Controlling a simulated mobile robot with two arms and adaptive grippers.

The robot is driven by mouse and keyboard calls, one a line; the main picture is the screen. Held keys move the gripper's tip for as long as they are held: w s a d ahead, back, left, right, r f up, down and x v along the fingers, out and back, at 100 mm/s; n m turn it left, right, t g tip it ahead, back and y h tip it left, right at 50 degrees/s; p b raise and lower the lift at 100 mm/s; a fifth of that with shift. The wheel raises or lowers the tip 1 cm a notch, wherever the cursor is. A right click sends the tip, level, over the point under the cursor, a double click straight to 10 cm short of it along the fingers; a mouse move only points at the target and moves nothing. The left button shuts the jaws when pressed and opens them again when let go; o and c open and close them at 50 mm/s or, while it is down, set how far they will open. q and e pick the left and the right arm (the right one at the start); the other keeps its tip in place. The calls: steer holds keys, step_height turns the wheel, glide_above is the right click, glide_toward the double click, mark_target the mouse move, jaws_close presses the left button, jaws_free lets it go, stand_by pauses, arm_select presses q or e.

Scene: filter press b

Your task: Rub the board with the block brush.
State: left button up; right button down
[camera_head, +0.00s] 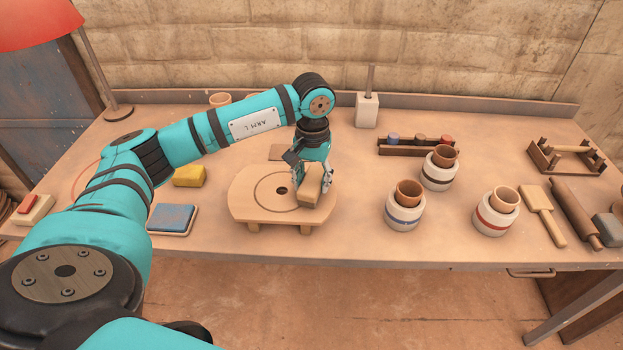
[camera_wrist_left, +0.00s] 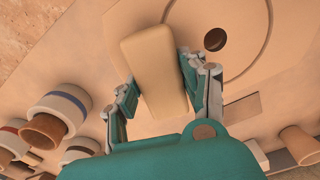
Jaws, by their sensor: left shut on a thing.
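The board (camera_head: 249,212) is a pale wooden slab on short feet, with a ring groove and a dark hole, on the middle of the table. My left gripper (camera_head: 313,187) is over the board's right part and is shut on the block brush (camera_head: 312,184), a tan block. In the left wrist view the block brush (camera_wrist_left: 155,68) sits between the fingers of the left gripper (camera_wrist_left: 158,92), above the board (camera_wrist_left: 230,70), right beside the ring groove. Whether its underside touches the board is hidden. My right gripper is not in view.
A blue pad (camera_head: 172,218) and a yellow sponge (camera_head: 189,176) lie left of the board. Striped jars with cups (camera_head: 404,209) stand to the right, with a wooden paddle (camera_head: 542,211) and rolling pin (camera_head: 575,214) beyond. The table front (camera_head: 340,252) is clear.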

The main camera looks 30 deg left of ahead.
arm_select(q)
steer(key=shift+r+p, duration=1.5)
steer(key=shift+r, duration=1.35)
steer(key=shift+r, duration=0.1)
steer(key=shift+r+p, duration=0.8)
steer(key=shift+r, duration=0.65)
steer(key=shift+a, duration=0.1)
